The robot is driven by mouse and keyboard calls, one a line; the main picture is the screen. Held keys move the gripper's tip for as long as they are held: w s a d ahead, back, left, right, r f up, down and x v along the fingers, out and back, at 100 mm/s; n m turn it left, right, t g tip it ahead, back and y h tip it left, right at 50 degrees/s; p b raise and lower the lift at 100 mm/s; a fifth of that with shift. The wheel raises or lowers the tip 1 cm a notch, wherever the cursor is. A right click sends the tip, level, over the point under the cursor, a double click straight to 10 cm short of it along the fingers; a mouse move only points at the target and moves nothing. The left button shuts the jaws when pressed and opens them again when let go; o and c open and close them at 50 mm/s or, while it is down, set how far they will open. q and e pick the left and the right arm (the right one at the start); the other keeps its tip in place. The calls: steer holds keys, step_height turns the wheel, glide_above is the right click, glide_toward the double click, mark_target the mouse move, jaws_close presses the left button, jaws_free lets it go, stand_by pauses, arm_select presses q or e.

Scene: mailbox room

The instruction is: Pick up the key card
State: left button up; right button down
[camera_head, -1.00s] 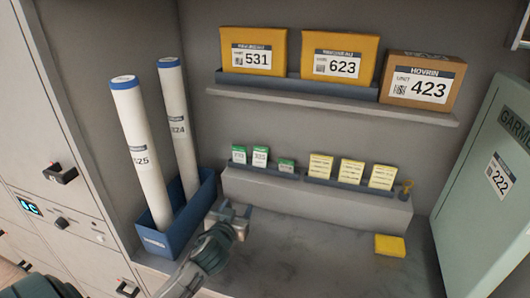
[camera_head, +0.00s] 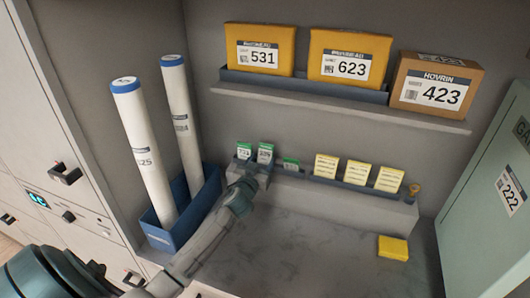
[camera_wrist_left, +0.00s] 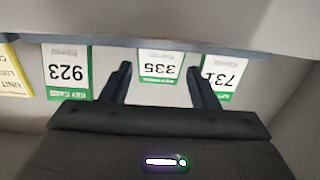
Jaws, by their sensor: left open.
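Three white-and-green key cards stand in a row on the low ledge: a left card (camera_head: 243,150), a middle card (camera_head: 265,152) and a shorter-looking right card (camera_head: 290,163). My left gripper (camera_head: 252,170) is at the ledge, just in front of the left and middle cards. In the left wrist view the cards appear upside down, reading 923 (camera_wrist_left: 67,72), 335 (camera_wrist_left: 158,66) and 731 (camera_wrist_left: 218,75). The open fingers of my left gripper (camera_wrist_left: 161,77) flank card 335, apart from it. The lower parts of the cards are partly hidden in the head view. My right gripper is not in view.
Several yellow cards (camera_head: 357,172) stand to the right on the ledge, with a small brass-coloured object (camera_head: 414,190) at its end. A yellow block (camera_head: 393,247) lies on the counter. A blue bin (camera_head: 205,208) with two tubes stands left. Boxes sit on the shelf (camera_head: 330,108) above.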

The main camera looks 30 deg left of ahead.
arm_select(q)
steer(key=shift+x, duration=0.95)
steer(key=c, duration=0.6)
steer(key=shift+r, duration=0.1)
